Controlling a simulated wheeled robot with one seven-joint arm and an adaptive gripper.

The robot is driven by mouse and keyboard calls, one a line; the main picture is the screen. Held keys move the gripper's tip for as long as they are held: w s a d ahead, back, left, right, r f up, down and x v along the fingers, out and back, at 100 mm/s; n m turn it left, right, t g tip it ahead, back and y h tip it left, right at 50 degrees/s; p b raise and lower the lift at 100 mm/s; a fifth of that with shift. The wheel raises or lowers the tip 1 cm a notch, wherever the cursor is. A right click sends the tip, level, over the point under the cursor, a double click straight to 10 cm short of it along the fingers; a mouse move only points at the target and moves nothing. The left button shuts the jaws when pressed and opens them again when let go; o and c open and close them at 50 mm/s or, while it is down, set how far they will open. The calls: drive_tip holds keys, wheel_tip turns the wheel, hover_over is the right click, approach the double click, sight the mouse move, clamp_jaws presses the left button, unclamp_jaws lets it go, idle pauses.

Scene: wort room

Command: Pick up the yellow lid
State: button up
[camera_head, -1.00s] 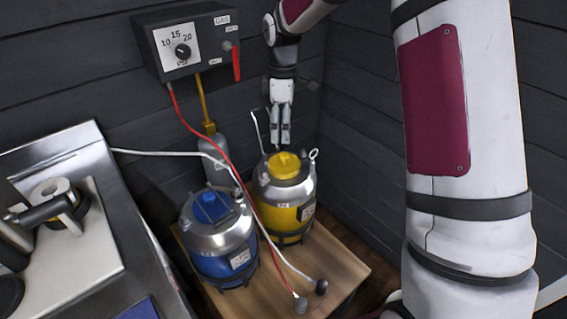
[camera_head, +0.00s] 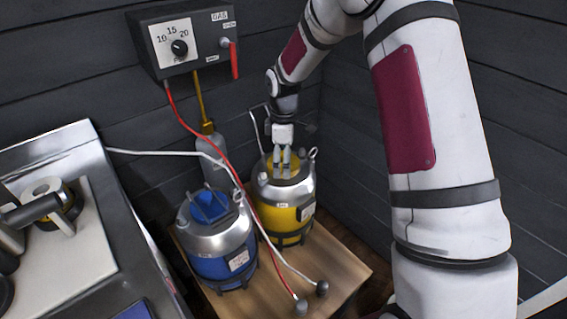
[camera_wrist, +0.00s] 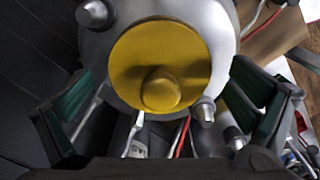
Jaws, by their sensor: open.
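The yellow lid (camera_wrist: 165,55) is a round disc with a raised knob, set in the grey metal top of the yellow keg (camera_head: 284,202). In the head view the lid (camera_head: 271,163) is partly hidden by my gripper. My gripper (camera_head: 283,172) points down at the keg top from above, its fingertips at the lid in that view. In the wrist view the two green-padded fingers of my gripper (camera_wrist: 160,108) stand wide apart to the left and right of the lid. Nothing is between them except the lid below; I cannot tell whether they touch it.
A blue keg (camera_head: 222,245) with a blue lid stands to the left on the wooden platform (camera_head: 335,268). Red and white hoses (camera_head: 264,225) hang between the kegs. A gas box (camera_head: 190,45) is on the back wall. A metal counter (camera_head: 105,230) is at left.

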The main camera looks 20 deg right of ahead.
drive_tip(key=c, duration=1.4)
drive_tip(key=shift+r, duration=0.15)
